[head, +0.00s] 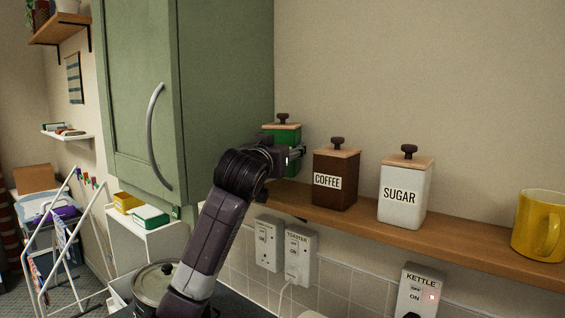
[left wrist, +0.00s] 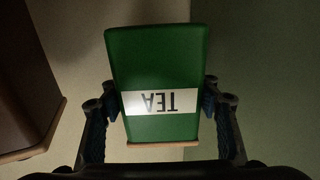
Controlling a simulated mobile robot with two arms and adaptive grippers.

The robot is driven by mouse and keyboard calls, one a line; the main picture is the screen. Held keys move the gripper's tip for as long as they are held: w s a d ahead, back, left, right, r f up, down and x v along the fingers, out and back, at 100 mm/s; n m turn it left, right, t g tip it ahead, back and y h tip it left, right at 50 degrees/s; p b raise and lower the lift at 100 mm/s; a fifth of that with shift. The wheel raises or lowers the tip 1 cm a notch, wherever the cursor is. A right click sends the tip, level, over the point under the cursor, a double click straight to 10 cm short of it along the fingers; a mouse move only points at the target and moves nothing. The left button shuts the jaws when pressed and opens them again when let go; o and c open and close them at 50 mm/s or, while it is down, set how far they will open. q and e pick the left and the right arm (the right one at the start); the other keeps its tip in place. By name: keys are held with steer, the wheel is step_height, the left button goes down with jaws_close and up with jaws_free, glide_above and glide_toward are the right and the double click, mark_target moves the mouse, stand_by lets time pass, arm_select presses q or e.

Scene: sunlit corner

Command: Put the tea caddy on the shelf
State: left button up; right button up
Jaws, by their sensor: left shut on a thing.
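The green tea caddy (head: 283,132) has a wooden lid with a dark knob. It is at the left end of the wooden shelf (head: 470,248), left of the coffee caddy and beside the green cupboard. My left gripper (head: 292,156) is shut on the tea caddy and hides much of its front and lower part in the head view. In the left wrist view the tea caddy (left wrist: 155,75) sits between both fingers, its TEA label upside down. Whether its base touches the shelf is hidden. My right gripper is not in view.
The brown coffee caddy (head: 336,180), white sugar caddy (head: 405,192) and yellow mug (head: 540,224) stand along the shelf to the right. The green cupboard (head: 225,80) is close on the left. Sockets (head: 299,255) are below. Bare shelf lies between sugar caddy and mug.

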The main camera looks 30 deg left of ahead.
arm_select(q)
steer(key=shift+a+f, duration=0.1)
steer(key=shift+f, duration=0.65)
steer(key=shift+f+p, duration=0.35)
steer(key=shift+f, duration=0.95)
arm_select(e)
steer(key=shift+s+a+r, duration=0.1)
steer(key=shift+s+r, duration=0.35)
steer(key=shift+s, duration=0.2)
arm_select(q)
steer(key=o, duration=1.1)
steer(key=shift+f, duration=0.25)
steer(key=o, duration=0.5)
steer(key=shift+r, duration=0.1)
